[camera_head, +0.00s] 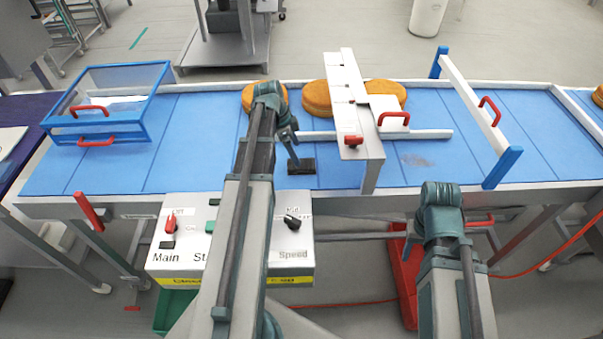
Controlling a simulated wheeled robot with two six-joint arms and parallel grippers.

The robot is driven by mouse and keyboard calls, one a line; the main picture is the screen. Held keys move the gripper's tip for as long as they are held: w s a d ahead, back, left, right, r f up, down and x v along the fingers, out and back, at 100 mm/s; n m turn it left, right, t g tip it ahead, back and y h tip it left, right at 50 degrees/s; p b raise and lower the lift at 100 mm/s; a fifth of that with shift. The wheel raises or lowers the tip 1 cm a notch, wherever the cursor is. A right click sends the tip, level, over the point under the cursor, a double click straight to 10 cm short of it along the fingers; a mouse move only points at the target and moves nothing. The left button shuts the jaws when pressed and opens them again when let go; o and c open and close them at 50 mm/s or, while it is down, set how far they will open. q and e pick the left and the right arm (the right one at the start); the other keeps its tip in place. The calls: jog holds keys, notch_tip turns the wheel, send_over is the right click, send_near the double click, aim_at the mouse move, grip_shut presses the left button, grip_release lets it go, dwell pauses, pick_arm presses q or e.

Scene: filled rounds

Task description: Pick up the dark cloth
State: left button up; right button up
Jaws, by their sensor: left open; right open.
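A small dark patch that looks like the dark cloth (302,167) lies on the blue conveyor belt, left of the white frame. My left arm reaches over the belt, and my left gripper (293,152) points down at the cloth's left part, very close to it. It is open; whether it touches the cloth I cannot tell. My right arm ends in front of the belt's near edge, right of the middle. Its gripper is hidden behind the arm's own links.
Round orange-brown cakes (317,98) sit at the belt's back. A white frame with red handles (346,85) stands right of the cloth. A blue-framed clear cover (120,85) is at left, a control box (185,262) below the near edge. A faint grey smudge marks the belt at right.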

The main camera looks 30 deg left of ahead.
aim_at(302, 166)
pick_arm(q)
jog(key=shift+d+f, duration=0.1)
jog(key=shift+f, duration=0.25)
pick_arm(e)
jog(key=shift+f, duration=0.3)
pick_arm(q)
jog(key=b+x, duration=0.5)
pick_arm(e)
notch_tip(302, 166, down, 5)
jog(key=shift+r, duration=0.1)
pick_arm(q)
jog(key=shift+f, duration=0.3)
pick_arm(e)
jog(key=shift+f, duration=0.3)
pick_arm(q)
jog(key=c, duration=1.3)
